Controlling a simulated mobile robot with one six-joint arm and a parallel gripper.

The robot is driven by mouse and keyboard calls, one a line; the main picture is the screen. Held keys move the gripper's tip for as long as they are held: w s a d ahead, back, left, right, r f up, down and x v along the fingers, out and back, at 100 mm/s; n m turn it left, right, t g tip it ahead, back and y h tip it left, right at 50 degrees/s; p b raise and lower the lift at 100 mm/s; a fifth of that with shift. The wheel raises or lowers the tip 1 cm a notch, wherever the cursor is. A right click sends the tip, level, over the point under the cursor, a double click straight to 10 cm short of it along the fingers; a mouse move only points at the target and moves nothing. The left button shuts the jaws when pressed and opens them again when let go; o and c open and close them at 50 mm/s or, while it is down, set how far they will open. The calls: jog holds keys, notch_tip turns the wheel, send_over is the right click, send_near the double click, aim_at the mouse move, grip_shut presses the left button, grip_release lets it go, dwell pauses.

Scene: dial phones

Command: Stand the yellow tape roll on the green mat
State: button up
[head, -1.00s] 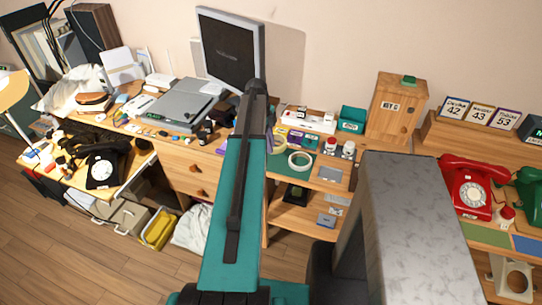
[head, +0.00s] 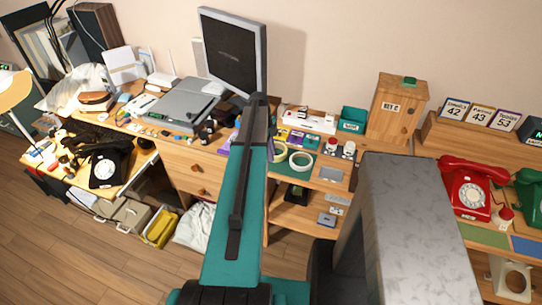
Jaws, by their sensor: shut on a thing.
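A pale yellow tape roll (head: 280,152) shows just right of my arm in the head view, its left edge close to the arm. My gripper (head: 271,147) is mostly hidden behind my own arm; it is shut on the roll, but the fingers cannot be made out. A whitish tape roll (head: 301,161) lies just right of it on a dark green surface (head: 322,160). A lighter green mat (head: 484,236) lies in front of the red phone at the right.
A red dial phone (head: 468,190) and a green phone (head: 532,190) stand at the right. A blue mat (head: 525,246) adjoins the lighter green mat. Small jars (head: 340,148), a teal box (head: 352,120) and a wooden cabinet (head: 397,108) stand behind the rolls.

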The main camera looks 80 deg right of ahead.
jog(key=shift+f, duration=0.5)
jog(key=shift+f, duration=0.15)
jog(key=o, duration=0.8)
jog(key=shift+r, duration=0.3)
notch_tip(320, 180, up, 12)
jog(key=w+b, duration=0.2)
jog(key=b, duration=0.1)
jog(key=shift+w+d+f+b, duration=0.2)
jog(key=shift+f+b, duration=0.05)
jog(key=shift+b, duration=0.1)
dwell(0.4)
